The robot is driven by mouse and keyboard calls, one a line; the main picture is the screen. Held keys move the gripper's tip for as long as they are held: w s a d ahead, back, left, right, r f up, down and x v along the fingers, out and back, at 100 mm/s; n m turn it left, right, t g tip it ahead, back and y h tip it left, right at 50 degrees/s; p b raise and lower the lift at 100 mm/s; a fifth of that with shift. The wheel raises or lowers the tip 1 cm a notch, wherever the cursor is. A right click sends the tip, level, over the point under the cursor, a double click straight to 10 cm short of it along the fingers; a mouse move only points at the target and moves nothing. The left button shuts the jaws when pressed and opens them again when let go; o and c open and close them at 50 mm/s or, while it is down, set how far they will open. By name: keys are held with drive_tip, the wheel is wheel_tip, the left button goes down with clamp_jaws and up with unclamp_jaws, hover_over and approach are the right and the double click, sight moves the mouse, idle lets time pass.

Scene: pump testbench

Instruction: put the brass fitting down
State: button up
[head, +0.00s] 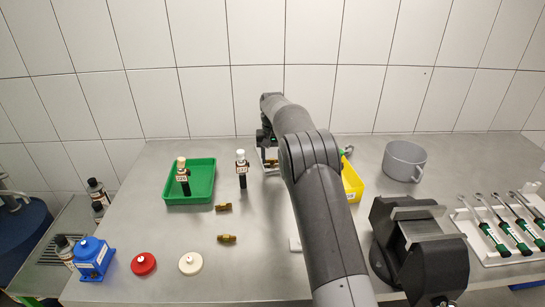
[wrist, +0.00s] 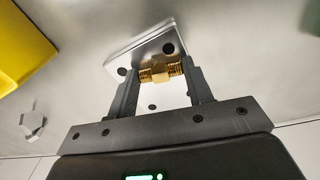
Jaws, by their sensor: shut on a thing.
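My gripper (wrist: 159,72) is shut on a brass fitting (wrist: 160,68). The fitting has a hex middle and threaded ends, and lies crosswise between the two dark fingers. A pale square plate (wrist: 124,54) shows just behind the fitting in the wrist view; I cannot tell if they touch. In the head view my gripper (head: 268,156) is over the back middle of the bench, partly hidden by my arm. Two other brass fittings, one nearer the back (head: 223,207) and one nearer the front (head: 227,239), lie on the bench to its left.
Left of my gripper stand a dark white-capped bottle (head: 242,172) and a green tray (head: 205,192) holding another bottle. A yellow bin (head: 352,182) is close on the right, partly behind my arm. A grey mug (head: 404,160) and a dark vise (head: 418,250) stand further right.

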sight(273, 159)
drive_tip(key=o, duration=1)
wheel_tip(273, 159, up, 13)
drive_tip(key=s+d+r+t, duration=0.2)
drive_tip(key=s+d+r, duration=0.2)
drive_tip(key=s+r, duration=0.5)
drive_tip(key=s+d+r+t, duration=0.1)
drive_tip(key=s+d+r, duration=0.4)
drive_tip(key=s, duration=0.9)
drive_tip(key=s+f+t, duration=0.1)
drive_tip(key=s+f, duration=0.2)
drive_tip(key=s, duration=0.6)
drive_tip(key=s+d+f, duration=0.1)
drive_tip(key=s+f, duration=0.2)
drive_tip(key=s, duration=0.6)
drive_tip(key=s+d+f+t, duration=0.1)
drive_tip(key=s+f, duration=0.3)
drive_tip(key=s, duration=0.5)
drive_tip(key=shift+s+t, duration=0.15)
drive_tip(key=shift+t, duration=0.15)
